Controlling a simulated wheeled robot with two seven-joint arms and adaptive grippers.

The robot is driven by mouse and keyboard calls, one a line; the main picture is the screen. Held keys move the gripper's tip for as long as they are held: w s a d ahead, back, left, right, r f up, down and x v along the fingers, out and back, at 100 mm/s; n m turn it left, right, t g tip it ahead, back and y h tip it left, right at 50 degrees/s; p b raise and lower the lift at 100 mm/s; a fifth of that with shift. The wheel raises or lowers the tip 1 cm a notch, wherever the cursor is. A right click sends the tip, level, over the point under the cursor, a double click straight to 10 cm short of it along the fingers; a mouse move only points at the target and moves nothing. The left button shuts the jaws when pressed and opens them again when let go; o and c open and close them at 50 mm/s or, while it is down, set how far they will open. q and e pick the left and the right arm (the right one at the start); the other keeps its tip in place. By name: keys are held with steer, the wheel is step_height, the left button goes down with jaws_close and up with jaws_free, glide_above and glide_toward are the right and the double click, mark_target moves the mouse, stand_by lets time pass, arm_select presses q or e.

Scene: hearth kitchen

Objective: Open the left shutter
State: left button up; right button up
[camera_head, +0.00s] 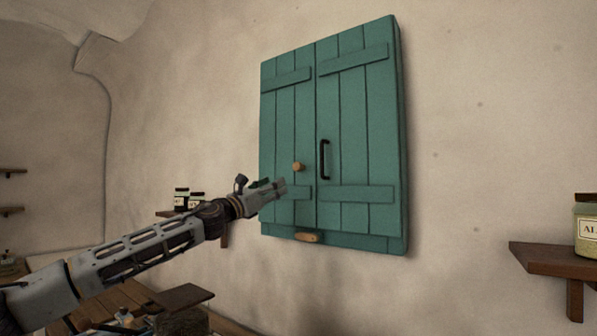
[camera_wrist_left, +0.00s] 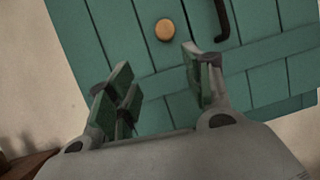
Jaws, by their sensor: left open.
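The teal wooden shutters hang on the wall, both shut. The left shutter (camera_head: 284,120) has a round wooden knob (camera_head: 299,167) near its inner edge. The right shutter (camera_head: 357,120) has a black bar handle (camera_head: 325,159). My left gripper (camera_head: 280,186) is open and empty in front of the left shutter, below and left of the knob. In the left wrist view the knob (camera_wrist_left: 165,30) lies beyond the open fingers (camera_wrist_left: 160,85), with the black handle (camera_wrist_left: 222,18) to its right. The fingers appear apart from the knob. My right gripper is out of view.
A small wooden piece (camera_head: 307,237) sits at the shutters' bottom edge. A shelf with dark jars (camera_head: 182,199) is behind my left arm. A wall shelf (camera_head: 550,259) with a labelled jar (camera_head: 587,228) is at the right. A cluttered table (camera_head: 120,297) is below.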

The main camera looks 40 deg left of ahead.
arm_select(q)
steer(key=shift+s+d+r+m, duration=0.8)
steer(key=shift+s+r, duration=0.05)
steer(key=shift+s, duration=0.1)
steer(key=shift+r, duration=0.1)
